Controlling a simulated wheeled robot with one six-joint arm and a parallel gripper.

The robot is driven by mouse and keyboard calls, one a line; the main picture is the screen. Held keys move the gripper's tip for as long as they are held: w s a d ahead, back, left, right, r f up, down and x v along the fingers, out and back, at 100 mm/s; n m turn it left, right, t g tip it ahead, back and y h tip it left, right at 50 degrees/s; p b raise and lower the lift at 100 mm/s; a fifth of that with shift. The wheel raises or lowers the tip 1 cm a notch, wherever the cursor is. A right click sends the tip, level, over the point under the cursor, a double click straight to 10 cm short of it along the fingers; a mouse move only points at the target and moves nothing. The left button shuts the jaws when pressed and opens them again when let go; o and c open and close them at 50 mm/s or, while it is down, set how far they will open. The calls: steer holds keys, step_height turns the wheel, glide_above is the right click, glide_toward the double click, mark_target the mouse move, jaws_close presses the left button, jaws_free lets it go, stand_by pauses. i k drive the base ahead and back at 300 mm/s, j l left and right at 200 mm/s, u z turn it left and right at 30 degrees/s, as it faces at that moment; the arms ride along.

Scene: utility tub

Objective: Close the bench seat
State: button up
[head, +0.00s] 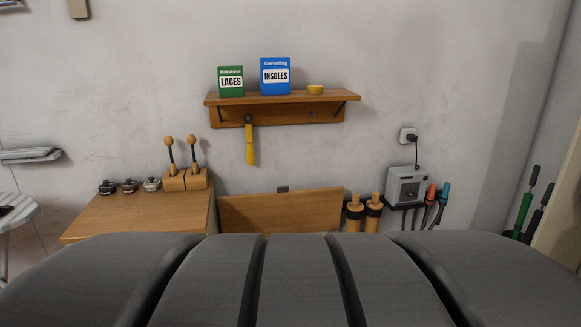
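A wooden panel (280,209) stands raised against the wall in the middle of the head view, beside the wooden cabinet. It looks like the bench seat's lid, tilted up and open. My gripper is not in view.
A wooden cabinet (140,215) with small pots and a block with two handled tools stands at left. A wall shelf (282,98) holds two boxes above the panel. Wooden-handled tools (364,214) and a grey box (407,187) are close at right.

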mark_target(283, 209)
steer(key=i+u, duration=0.25)
steer(key=i, duration=0.3)
steer(key=i+u, duration=0.3)
steer(key=i, duration=0.3)
steer(key=i+l+u, duration=0.25)
steer(key=i, duration=0.3)
